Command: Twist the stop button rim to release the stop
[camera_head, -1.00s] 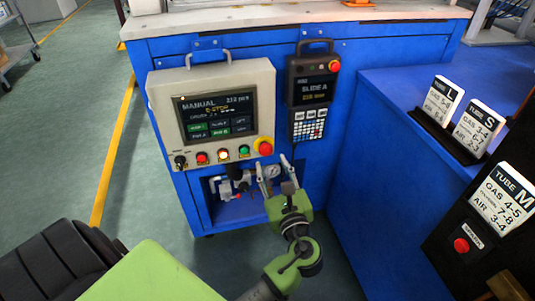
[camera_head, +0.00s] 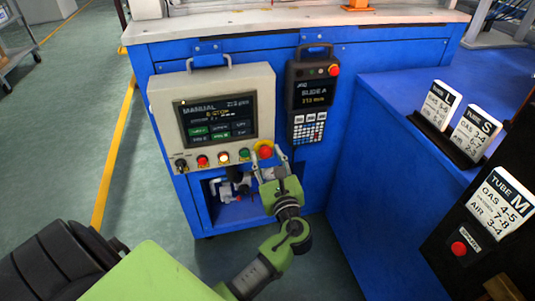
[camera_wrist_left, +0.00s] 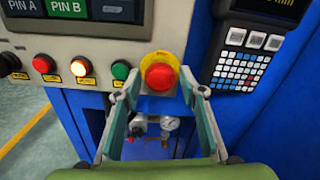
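The stop button (camera_head: 265,152) is a red mushroom button on a yellow round plate, at the lower right corner of the beige control panel (camera_head: 265,95). It also shows in the left wrist view (camera_wrist_left: 160,76), ahead of the fingers. My left gripper (camera_head: 265,158) is open just below the button, with one finger on each side of its lower part. In the left wrist view the left gripper (camera_wrist_left: 160,90) has its fingers spread left and right of the button, with nothing between them. I cannot tell whether they touch the rim. My right gripper is not in view.
A green button (camera_wrist_left: 121,69), a lit lamp (camera_wrist_left: 82,66) and a red button (camera_wrist_left: 43,63) sit left of the stop button. A dark handheld pendant (camera_head: 311,95) hangs to the right. Gauges and fittings (camera_wrist_left: 170,123) sit in a recess below.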

